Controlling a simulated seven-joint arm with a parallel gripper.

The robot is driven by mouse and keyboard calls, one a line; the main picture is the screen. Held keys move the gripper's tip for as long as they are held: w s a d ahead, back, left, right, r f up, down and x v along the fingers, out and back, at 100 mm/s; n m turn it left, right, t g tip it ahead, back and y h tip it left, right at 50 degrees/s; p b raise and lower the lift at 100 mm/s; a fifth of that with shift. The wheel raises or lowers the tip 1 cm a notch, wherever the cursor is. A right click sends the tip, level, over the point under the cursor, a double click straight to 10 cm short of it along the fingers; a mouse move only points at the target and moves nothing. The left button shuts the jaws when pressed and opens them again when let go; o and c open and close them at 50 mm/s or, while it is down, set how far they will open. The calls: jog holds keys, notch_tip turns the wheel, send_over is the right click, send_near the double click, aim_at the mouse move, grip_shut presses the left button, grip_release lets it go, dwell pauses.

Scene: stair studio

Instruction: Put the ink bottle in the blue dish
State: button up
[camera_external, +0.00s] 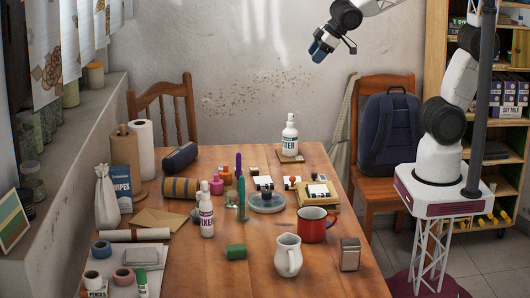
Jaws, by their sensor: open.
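The blue dish (259,208) is a shallow grey-blue round dish near the middle of the wooden table, with a small dark item showing at its back edge. I cannot tell for certain which thing is the ink bottle. A small pink bottle (216,186) stands left of the dish, behind a white bottle with purple lettering (206,214). My gripper (316,54) is high above the table's far end, up and to the right of the dish. It is open and apart from everything on the table; its fingers are small and hard to make out.
Tall purple and green items (240,198) stand close to the dish's left. A red mug (312,229), white pitcher (288,256) and green cylinder (236,251) are in front. Stamps and pads lie to the right. The front right tabletop has free room.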

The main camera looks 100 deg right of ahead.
jog(key=s+f+m+g+y, duration=0.1)
jog(key=s+f+g, duration=0.2)
jog(key=s, duration=1.7)
jog(key=shift+a+f+g+y, duration=0.2)
jog(key=shift+a+g+y, duration=0.1)
jog(key=shift+g, duration=0.3)
